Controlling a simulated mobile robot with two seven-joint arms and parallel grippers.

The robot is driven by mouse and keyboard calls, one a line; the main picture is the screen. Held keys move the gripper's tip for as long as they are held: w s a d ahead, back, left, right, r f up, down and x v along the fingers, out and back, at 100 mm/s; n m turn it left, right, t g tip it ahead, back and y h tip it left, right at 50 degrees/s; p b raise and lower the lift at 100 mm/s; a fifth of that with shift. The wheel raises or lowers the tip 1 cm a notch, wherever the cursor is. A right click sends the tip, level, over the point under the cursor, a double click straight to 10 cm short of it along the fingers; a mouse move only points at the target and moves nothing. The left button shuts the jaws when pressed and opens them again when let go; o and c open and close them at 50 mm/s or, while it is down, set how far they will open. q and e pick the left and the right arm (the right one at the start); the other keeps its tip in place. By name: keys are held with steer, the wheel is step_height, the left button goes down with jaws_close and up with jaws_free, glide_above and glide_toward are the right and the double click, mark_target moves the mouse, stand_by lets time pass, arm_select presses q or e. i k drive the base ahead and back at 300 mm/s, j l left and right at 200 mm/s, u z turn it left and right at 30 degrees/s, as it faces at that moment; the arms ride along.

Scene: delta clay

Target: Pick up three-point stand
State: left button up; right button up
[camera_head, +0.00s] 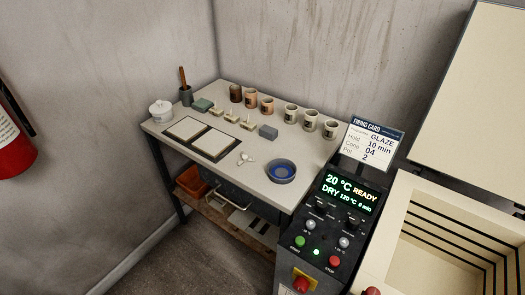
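A small pale three-armed piece, which looks like the three-point stand (245,158), lies on the pale worktable (237,182) near its front edge. It is to the left of a blue bowl (281,171) and to the right of two framed pale tiles. It is small in the view, so its fine shape is hard to tell. Neither of my grippers is in view.
A control panel (335,222) and open kiln (450,235) stand right.

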mark_target(245, 159)
steer(key=i+j+z, duration=0.25)
steer(key=j+z, duration=0.25)
steer(key=i+j+z, duration=0.1)
steer(key=j+z, duration=0.2)
steer(key=j, duration=0.2)
steer(key=j+z, duration=0.25)
steer(key=i+j, duration=0.05)
steer(key=j, duration=0.05)
